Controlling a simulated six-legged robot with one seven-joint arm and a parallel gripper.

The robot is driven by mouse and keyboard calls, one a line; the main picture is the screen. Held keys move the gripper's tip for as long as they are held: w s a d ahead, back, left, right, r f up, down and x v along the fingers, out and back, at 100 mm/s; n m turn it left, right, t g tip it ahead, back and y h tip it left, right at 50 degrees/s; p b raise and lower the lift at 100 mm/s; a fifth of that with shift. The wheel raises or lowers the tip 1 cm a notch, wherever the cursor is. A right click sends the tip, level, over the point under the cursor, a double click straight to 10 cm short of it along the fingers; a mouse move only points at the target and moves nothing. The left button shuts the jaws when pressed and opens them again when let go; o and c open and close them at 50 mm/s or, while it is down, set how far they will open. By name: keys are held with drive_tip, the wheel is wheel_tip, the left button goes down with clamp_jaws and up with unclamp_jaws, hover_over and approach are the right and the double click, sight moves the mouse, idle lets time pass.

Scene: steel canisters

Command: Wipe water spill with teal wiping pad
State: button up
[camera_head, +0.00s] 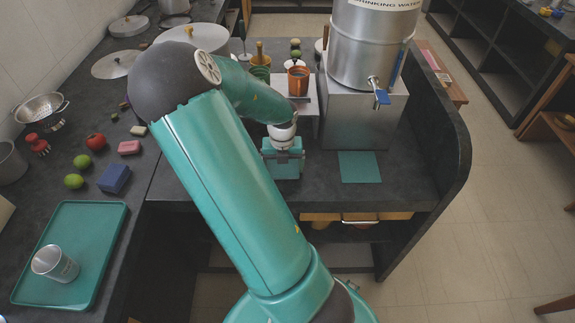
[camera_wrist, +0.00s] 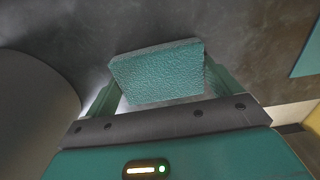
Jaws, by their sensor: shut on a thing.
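My gripper (camera_head: 283,160) is low over the dark counter, in front of the grey stand, and mostly hidden by its own body in the head view. In the wrist view my gripper (camera_wrist: 158,88) is shut on the teal wiping pad (camera_wrist: 157,74), which has a rough, textured face and sits between the two fingers. The counter lies close beyond the pad; I cannot tell whether they touch. A darker patch of counter shows at the upper right of the wrist view, but I cannot clearly make out a water spill.
A steel drinking-water canister (camera_head: 372,45) with a blue tap (camera_head: 380,97) stands on a grey block (camera_head: 362,118). A flat teal mat (camera_head: 359,167) lies right of my gripper. An orange cup (camera_head: 298,80) stands behind.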

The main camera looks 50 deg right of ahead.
sight(297, 167)
drive_tip(key=shift+w+a, duration=1.75)
drive_tip(key=shift+w, duration=0.2)
drive_tip(key=shift+s+d, duration=1.05)
drive_tip(key=shift+s, duration=0.1)
drive_tip(key=shift+s+d, duration=1.1)
drive_tip(key=shift+s, duration=0.2)
drive_tip(key=shift+s+d, duration=1)
drive_tip(key=shift+s, duration=0.1)
drive_tip(key=shift+s+d+f, duration=0.15)
drive_tip(key=shift+s+d, duration=0.85)
drive_tip(key=shift+s, duration=0.25)
drive_tip(key=shift+d+r, duration=0.1)
drive_tip(key=shift+r, duration=0.2)
drive_tip(key=shift+w+r, duration=0.1)
drive_tip(key=shift+r, duration=2.65)
